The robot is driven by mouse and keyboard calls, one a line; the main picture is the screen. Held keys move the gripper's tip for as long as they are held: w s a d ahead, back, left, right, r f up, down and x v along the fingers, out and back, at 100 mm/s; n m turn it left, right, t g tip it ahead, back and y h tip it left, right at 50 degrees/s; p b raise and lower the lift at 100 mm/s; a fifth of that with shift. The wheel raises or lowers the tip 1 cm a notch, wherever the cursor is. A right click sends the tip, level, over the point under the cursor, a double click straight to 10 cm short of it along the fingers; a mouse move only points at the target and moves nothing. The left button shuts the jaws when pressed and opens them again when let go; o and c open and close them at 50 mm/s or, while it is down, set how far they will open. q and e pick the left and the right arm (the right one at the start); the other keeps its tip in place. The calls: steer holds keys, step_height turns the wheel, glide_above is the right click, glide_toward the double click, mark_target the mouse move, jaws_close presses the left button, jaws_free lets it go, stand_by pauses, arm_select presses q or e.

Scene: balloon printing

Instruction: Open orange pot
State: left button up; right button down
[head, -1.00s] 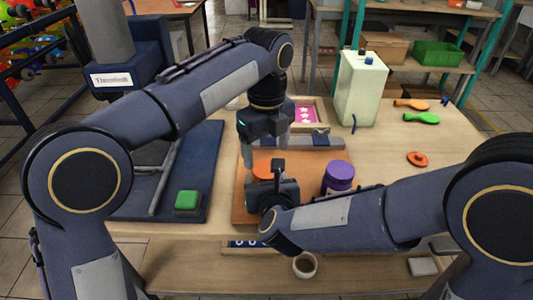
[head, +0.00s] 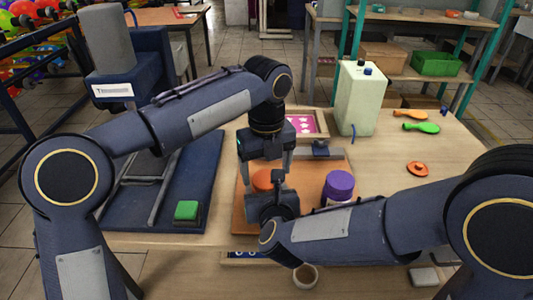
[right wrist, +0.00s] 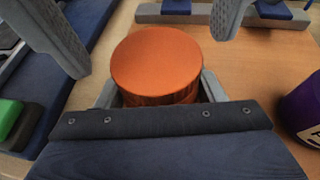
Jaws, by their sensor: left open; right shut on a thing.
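The orange pot (head: 263,180) stands on an orange-brown board (head: 243,212), mostly hidden behind my right gripper in the head view. In the right wrist view its round orange lid (right wrist: 156,60) is on top. My right gripper (head: 268,190) is shut on the orange pot, with one finger on each side below the lid. My left gripper (head: 268,168) is open and points down over the pot. In the right wrist view its two fingers (right wrist: 145,25) stand apart, to the left and right above the lid.
A pot with a purple lid (head: 339,186) stands close to the right. A blue press with a green button (head: 186,210) is at left. An orange ring-like piece (head: 417,169) lies at right.

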arm_select(q)
steer(key=shift+f, duration=0.9)
steer(key=shift+c, duration=0.5)
steer(key=c, duration=0.9)
steer(key=n, duration=0.3)
steer(key=shift+n, duration=0.3)
steer(key=o, duration=1.1)
steer(key=shift+c, duration=0.2)
steer(key=shift+r, duration=0.1)
